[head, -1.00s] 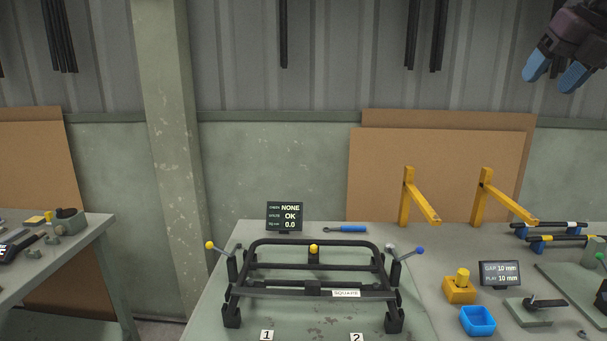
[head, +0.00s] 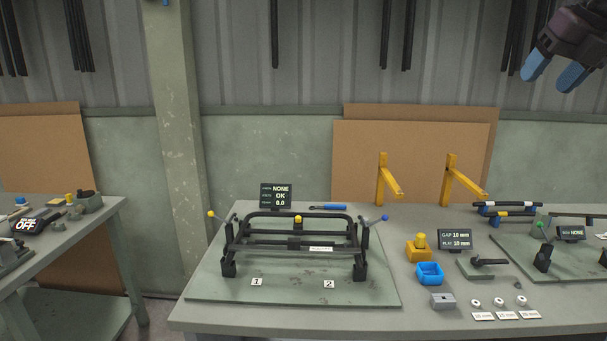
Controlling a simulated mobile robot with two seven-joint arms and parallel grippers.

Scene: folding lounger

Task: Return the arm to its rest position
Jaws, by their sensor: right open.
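My right gripper (head: 552,72) shows at the top right of the head view. Its two blue fingertips are apart, with nothing between them. It hangs high above the workbench and in front of the back wall, clear of everything on the bench. My left gripper is not in view. The black lounger frame (head: 290,242) stands on a green plate (head: 210,285) on the bench, with a yellow-knobbed lever at its left and a blue-knobbed lever at its right.
A small display (head: 276,195) reading NONE, OK and 0.0 stands behind the frame. Two yellow brackets (head: 382,180) rise at the back. Another bench (head: 60,240) stands at the left.

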